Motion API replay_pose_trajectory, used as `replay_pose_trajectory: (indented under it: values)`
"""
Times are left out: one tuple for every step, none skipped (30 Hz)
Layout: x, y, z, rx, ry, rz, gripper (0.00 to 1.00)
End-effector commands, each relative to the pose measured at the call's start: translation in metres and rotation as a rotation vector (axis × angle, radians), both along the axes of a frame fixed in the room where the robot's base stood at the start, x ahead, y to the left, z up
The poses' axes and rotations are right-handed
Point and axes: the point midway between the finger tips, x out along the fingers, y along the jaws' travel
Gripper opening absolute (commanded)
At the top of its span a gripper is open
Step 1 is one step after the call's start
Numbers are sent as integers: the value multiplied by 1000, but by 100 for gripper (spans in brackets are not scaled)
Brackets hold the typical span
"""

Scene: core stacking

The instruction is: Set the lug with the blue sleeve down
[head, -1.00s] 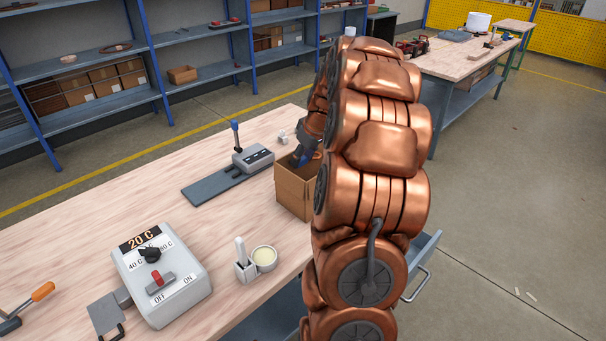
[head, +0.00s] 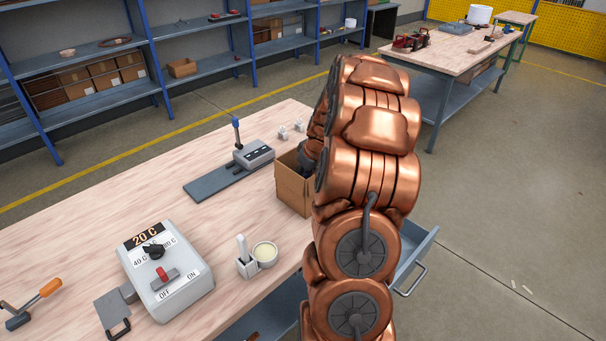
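My gripper (head: 306,161) is partly visible at the open cardboard box (head: 292,192), on the far right part of the workbench. Its fingertips are hidden by the box wall and by my copper-coloured arm, so I cannot see whether it is open or holds something. I cannot make out a lug with a blue sleeve. Two small pale pieces (head: 283,132) stand on the bench behind the box, too small to identify.
A grey device with a blue-topped lever (head: 253,154) stands left of the box. A heater control box (head: 168,280), a small white cup (head: 264,252) and an orange-handled tool (head: 48,289) are nearer. An open drawer (head: 412,262) juts out at the right. The bench's left middle is clear.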

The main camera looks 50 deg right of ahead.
Motion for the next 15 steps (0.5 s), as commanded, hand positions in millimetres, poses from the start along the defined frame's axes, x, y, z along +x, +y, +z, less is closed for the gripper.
replay_pose_trajectory:
  values:
    - [0, 0, -2, 0, -1, 0, 7]
    - [0, 0, -3, 0, -1, 0, 7]
    - [0, 0, -4, 0, -1, 0, 7]
    - [0, 0, -4, 0, -1, 0, 7]
    - [0, 0, -5, 0, -1, 0, 7]
    - [0, 0, -5, 0, -1, 0, 7]
    - [0, 0, -6, 0, -1, 0, 7]
    - [0, 0, -7, 0, -1, 1, 7]
    - [0, 0, -7, 0, -1, 1, 7]
    - [0, 0, -8, 0, -1, 1, 7]
    - [0, 0, -9, 0, -1, 1, 7]
    - [0, 0, -9, 0, -1, 1, 7]
    - [0, 0, -10, 0, 0, 1, 7]
    - [0, 0, -11, 0, 0, 1, 7]
    - [0, 0, -12, 0, 0, 1, 7]
